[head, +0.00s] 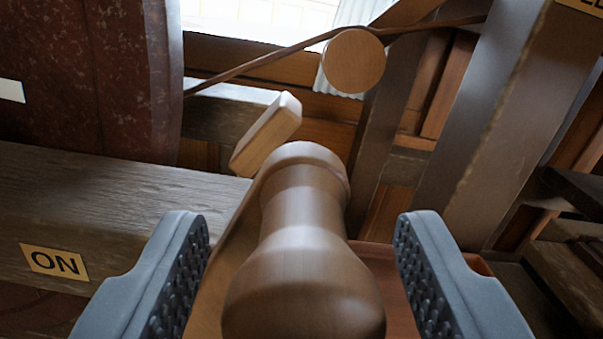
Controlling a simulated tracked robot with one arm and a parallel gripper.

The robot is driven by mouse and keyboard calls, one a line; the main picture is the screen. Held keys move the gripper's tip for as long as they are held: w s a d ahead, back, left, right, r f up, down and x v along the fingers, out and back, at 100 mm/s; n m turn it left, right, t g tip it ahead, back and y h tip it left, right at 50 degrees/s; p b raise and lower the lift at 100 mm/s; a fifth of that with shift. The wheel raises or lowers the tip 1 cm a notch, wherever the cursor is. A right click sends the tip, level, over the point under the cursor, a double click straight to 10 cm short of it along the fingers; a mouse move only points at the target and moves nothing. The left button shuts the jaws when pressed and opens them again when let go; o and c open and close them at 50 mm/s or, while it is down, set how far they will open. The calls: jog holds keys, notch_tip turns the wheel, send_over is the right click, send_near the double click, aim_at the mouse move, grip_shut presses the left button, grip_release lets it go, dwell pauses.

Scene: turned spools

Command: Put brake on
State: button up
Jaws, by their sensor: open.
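A turned wooden handle (302,250) with a waisted neck fills the lower middle of the head view. It lies between the two fingers of my gripper (300,225), which is open, with a visible gap on each side. The near end of the handle is cut off by the bottom edge. A pale angled wooden block (266,133) shows just beyond the handle; I cannot tell whether they are joined.
A large reddish-brown, curved body (90,75) stands at the upper left. A dark strap or rod (270,58) runs to a round wooden end piece (353,61). A thick post (500,110) and another partly cut-off label (585,4) are at the right.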

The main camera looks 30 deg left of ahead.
jog(key=shift+w+a, duration=0.45)
jog(key=shift+w, duration=0.1)
jog(key=shift+c, duration=0.2)
